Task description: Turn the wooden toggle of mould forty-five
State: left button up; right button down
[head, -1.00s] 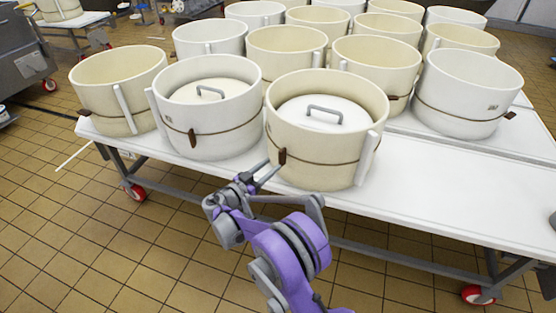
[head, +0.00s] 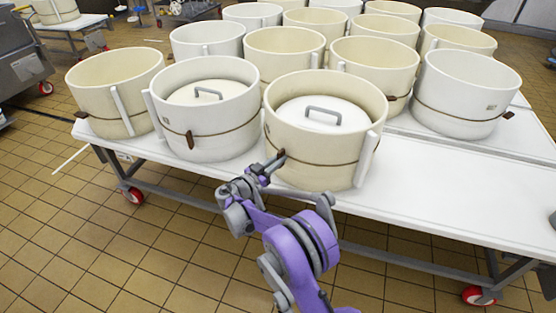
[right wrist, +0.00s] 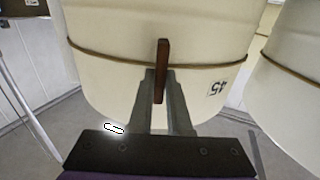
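Mould forty-five is the cream round mould (head: 325,145) at the front of the table. Its label, 45 (right wrist: 217,88), shows upside down in the right wrist view. A dark cord runs around it, and the brown wooden toggle (right wrist: 162,55) sits on this cord, lengthwise up and down in the right wrist view. My right gripper (head: 276,160) reaches the toggle in the head view. In the right wrist view its fingers (right wrist: 161,82) lie on both sides of the toggle's end, with no clear gap. My left gripper is not in view.
A white mould with its own toggle (head: 190,139) stands close on the left. Several more moulds fill the table behind. The white table (head: 450,200) is bare at the front right. A lid with a handle (head: 311,113) lies inside mould forty-five.

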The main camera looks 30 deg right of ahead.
dwell(0.5)
jog(key=shift+w+a+f+n+b, duration=0.1)
jog(key=shift+f+n+b, duration=0.05)
jog(key=shift+n, duration=2.8)
jog(key=shift+w+f+n+b, duration=0.1)
jog(key=shift+w+n, duration=0.05)
jog(key=shift+n, duration=2.75)
jog(key=shift+w+a+f+n+b, duration=0.1)
jog(key=shift+f+n+b, duration=0.05)
jog(key=shift+n, duration=3.1)
jog(key=c, duration=0.9)
grip_release()
jog(key=shift+o, duration=0.2)
